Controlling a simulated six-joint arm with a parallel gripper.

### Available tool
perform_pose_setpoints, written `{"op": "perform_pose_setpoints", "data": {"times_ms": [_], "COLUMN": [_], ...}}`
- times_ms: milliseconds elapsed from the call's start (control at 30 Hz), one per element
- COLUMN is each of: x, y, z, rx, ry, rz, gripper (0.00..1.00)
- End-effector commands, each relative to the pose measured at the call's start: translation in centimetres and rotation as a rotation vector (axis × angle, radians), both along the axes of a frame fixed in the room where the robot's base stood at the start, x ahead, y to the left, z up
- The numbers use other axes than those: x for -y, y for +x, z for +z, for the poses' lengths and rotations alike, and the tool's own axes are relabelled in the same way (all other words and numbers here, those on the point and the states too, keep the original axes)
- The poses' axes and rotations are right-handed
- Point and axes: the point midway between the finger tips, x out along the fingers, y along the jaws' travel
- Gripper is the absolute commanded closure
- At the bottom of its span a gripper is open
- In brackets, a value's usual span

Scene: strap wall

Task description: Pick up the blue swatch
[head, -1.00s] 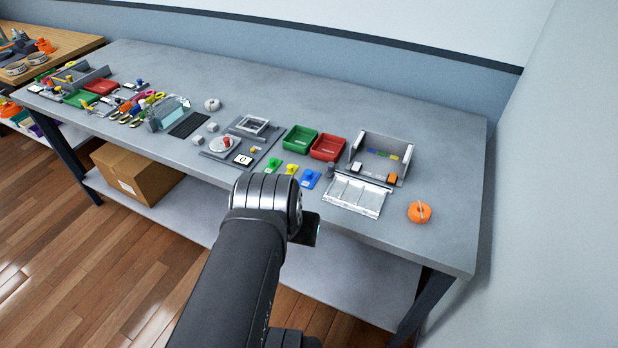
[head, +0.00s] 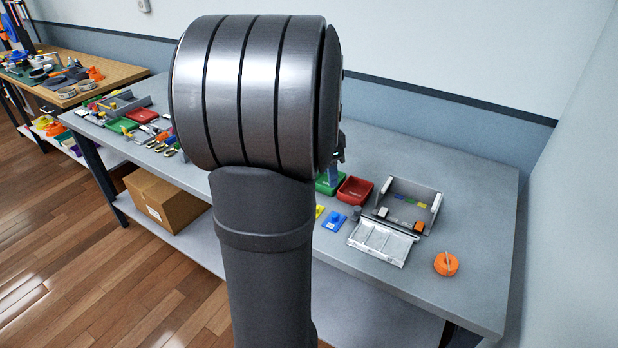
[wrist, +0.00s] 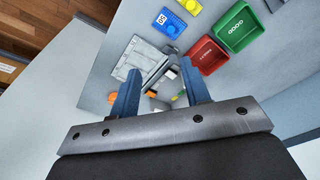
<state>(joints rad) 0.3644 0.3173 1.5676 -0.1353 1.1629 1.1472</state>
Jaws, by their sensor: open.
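A small flat blue swatch (head: 398,197) lies inside the grey open box at the right of the bench in the head view, in a row with a yellow and a green one. A larger blue piece with a white label (head: 333,221) lies on the bench left of the box; it also shows at the top of the wrist view (wrist: 168,22). My gripper (wrist: 161,78) is open with nothing held between its blue fingers. It is above the bench, pointing towards the box area. In the head view my arm hides most of it. The small swatch is not clear in the wrist view.
The grey box (head: 437,202) also holds orange and white pieces. A grey sectioned tray (head: 381,241) is in front of it, red (head: 355,190) and green (head: 326,185) bins to its left, and an orange round object (head: 446,264) to its right.

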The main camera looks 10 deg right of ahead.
Motion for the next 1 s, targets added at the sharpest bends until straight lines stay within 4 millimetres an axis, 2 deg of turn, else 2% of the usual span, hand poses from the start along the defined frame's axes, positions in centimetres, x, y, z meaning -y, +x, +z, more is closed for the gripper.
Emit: {"op": "perform_pose_setpoints", "data": {"times_ms": [33, 133, 267, 367, 800, 1000], "x": [0.2, 0.6, 0.8, 1.0, 2.3, 2.6], "y": [1.0, 2.3, 2.9, 3.0, 2.9, 3.0], "z": [-0.5, -1.1, -1.6, -2.7, -11.6, -13.4], "rx": [-0.012, -0.023, -0.031, -0.033, -0.034, -0.03], "ry": [0.003, 0.004, 0.003, 0.004, 0.005, 0.003], "rz": [-0.03, -0.078, -0.108, -0.112, -0.111, -0.111], "gripper": [0.57, 0.57, 0.57, 0.57, 0.57, 0.57]}}
